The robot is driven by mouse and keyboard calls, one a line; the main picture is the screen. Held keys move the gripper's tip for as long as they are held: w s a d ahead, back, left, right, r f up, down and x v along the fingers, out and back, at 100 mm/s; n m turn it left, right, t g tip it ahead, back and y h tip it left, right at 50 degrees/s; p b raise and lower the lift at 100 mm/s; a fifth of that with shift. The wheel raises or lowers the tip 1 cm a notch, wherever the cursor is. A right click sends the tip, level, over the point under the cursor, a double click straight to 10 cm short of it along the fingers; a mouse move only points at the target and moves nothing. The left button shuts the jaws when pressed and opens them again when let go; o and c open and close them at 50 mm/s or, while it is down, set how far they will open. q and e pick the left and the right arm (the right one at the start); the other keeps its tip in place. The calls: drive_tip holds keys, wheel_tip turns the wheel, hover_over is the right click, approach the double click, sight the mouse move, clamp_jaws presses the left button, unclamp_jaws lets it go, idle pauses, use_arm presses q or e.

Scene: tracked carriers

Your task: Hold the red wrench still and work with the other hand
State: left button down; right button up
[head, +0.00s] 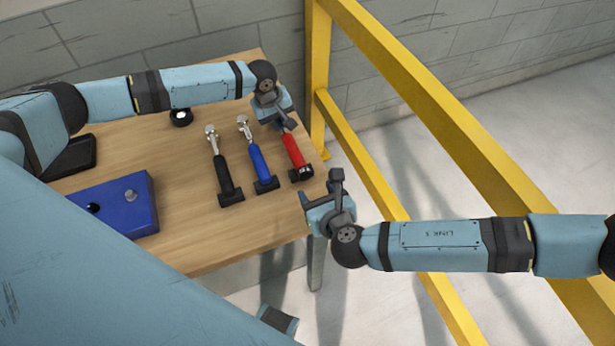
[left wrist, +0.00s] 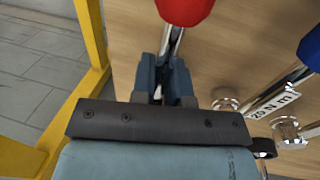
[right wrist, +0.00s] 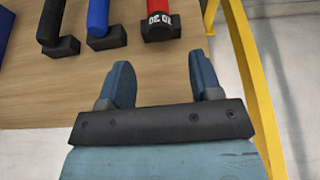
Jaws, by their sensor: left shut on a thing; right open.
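The red wrench (head: 293,150) lies at the right of the row of wrenches on the wooden table. My left gripper (head: 284,123) is shut on its metal shaft; in the left wrist view the fingers (left wrist: 168,75) close around the shaft just beyond the red handle (left wrist: 184,8). The wrench's head is hidden by the gripper. My right gripper (head: 322,188) is open and empty at the table's right edge, near the black handle end of the red wrench. In the right wrist view that end (right wrist: 160,27) is ahead of the open fingers (right wrist: 160,88), apart from them.
A blue wrench (head: 259,162) and a black wrench (head: 222,172) lie left of the red one. A blue box (head: 120,222) with knobs is on the left of the table (head: 195,258). Yellow railings (head: 390,60) stand close on the right, behind my right arm.

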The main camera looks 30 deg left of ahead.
sight(306, 177)
drive_tip(key=x, duration=0.6)
drive_tip(key=shift+w+a+f, duration=0.2)
drive_tip(key=shift+a, duration=0.05)
drive_tip(key=c, duration=0.9)
